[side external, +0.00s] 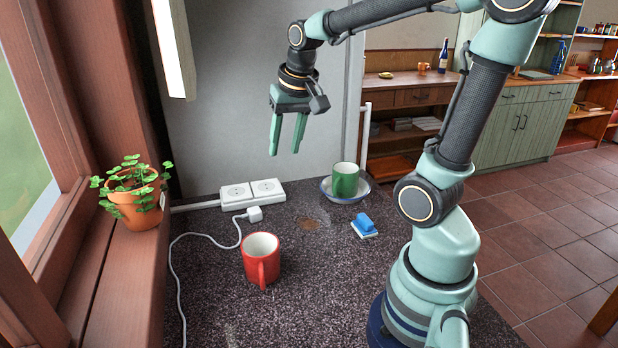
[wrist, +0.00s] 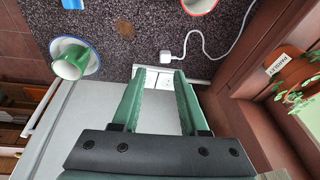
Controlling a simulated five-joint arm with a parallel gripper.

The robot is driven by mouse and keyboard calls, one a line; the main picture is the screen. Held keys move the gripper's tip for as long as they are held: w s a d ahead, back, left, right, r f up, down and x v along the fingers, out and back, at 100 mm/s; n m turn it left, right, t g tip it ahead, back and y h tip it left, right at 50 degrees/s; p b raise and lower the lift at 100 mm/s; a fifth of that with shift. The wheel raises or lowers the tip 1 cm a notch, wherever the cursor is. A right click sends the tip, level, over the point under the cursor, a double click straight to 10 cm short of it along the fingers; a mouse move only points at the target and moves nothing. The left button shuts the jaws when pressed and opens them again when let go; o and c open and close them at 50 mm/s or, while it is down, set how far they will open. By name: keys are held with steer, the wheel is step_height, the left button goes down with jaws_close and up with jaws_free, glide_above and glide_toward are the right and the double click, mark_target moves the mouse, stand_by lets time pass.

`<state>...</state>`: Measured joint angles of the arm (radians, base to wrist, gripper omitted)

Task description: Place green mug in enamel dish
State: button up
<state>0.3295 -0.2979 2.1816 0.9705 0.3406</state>
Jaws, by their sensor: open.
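The green mug (side external: 345,180) stands upright inside the enamel dish (side external: 326,190), a shallow white dish with a blue rim, at the back right of the dark speckled counter. In the wrist view the green mug (wrist: 70,66) and the enamel dish (wrist: 90,60) show at the left. My gripper (side external: 286,153) is open and empty, raised well above the counter at the back, up and to the left of the mug and apart from it. In the wrist view my gripper's fingers (wrist: 158,72) are spread with nothing between them.
A red mug (side external: 261,259) stands on the front middle of the counter (side external: 225,300). A blue-and-white sponge or brush (side external: 364,226) lies before the dish. A potted plant (side external: 133,195) stands on the left sill.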

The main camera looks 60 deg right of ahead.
steer(key=s+a+n+t+y, duration=0.1)
steer(key=s+a+n+t, duration=0.1)
steer(key=s+a+n, duration=0.2)
steer(key=a+n, duration=0.3)
steer(key=a, duration=0.4)
steer(key=shift+r+n+t, duration=0.3)
steer(key=shift+r, duration=0.05)
